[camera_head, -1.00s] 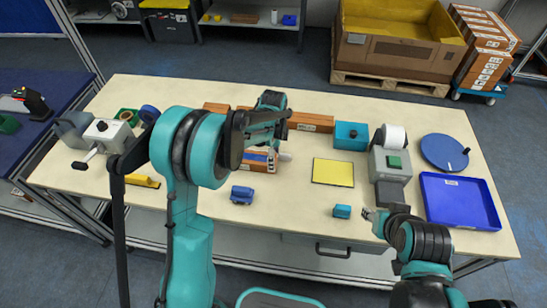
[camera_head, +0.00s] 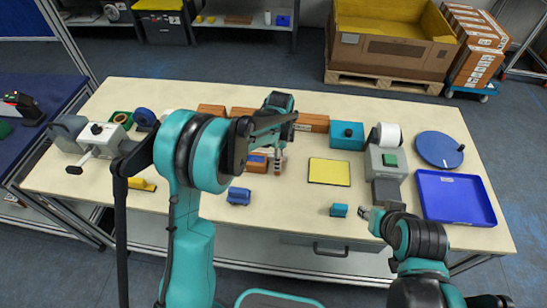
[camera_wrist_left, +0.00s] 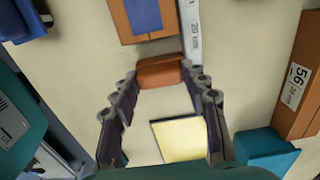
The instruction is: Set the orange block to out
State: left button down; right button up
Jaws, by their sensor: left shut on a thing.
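The orange block (camera_wrist_left: 160,72) shows in the left wrist view as a small brown-orange piece between the fingertips. My left gripper (camera_wrist_left: 160,84) is shut on it.
A yellow pad (camera_head: 330,172) lies right of my left gripper. Brown boxes (camera_head: 312,122) and a teal box (camera_head: 347,135) stand behind. A grey device with a white roll (camera_head: 389,135), a blue disc (camera_head: 438,150) and a blue tray (camera_head: 455,198) are right. A blue object (camera_head: 239,196) lies in front.

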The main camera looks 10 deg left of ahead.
pick_arm(q)
jog(key=shift+d, duration=0.15)
jog(key=c, duration=1)
grip_release()
jog(key=shift+o, duration=1.1)
jog(key=shift+d, duration=0.2)
jog(key=shift+a, duration=0.15)
jog(key=shift+r, duration=0.25)
notch_tip(320, 180, up, 12)
jog(key=shift+f, duration=0.25)
